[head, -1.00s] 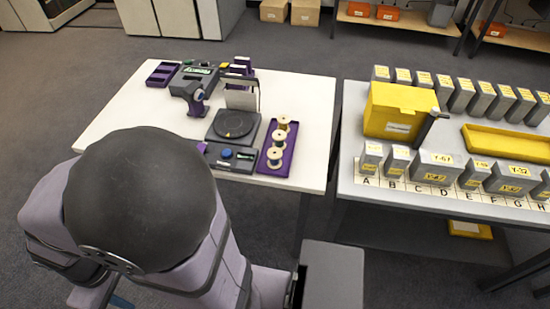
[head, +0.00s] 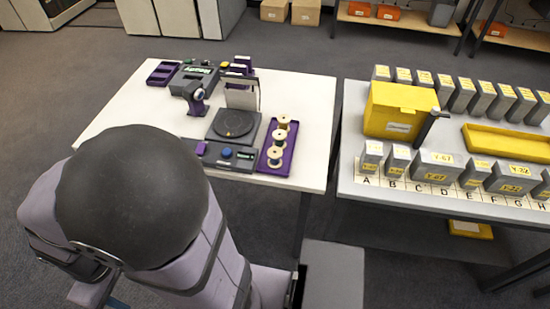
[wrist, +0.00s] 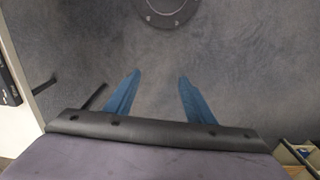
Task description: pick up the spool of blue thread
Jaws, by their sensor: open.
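Three spools stand in a row in a narrow purple tray (head: 264,164) at the right side of the white table in the head view. They are the far spool (head: 284,121), the middle spool (head: 280,136) and the near spool (head: 275,153). Their flanges are pale; the thread colours are too small to tell, so I cannot say which is blue. My gripper (wrist: 157,75) shows in the wrist view with its two blue fingers apart and nothing between them. It points at bare grey floor, away from the spools. In the head view my arm mostly hides it.
A dark scale (head: 232,128) stands left of the tray, with a purple-and-grey device (head: 194,90) behind. A grey table (head: 352,180) to the right, across a gap, holds a yellow box (head: 398,110) and several grey boxes. The white table's front left (head: 125,110) is clear.

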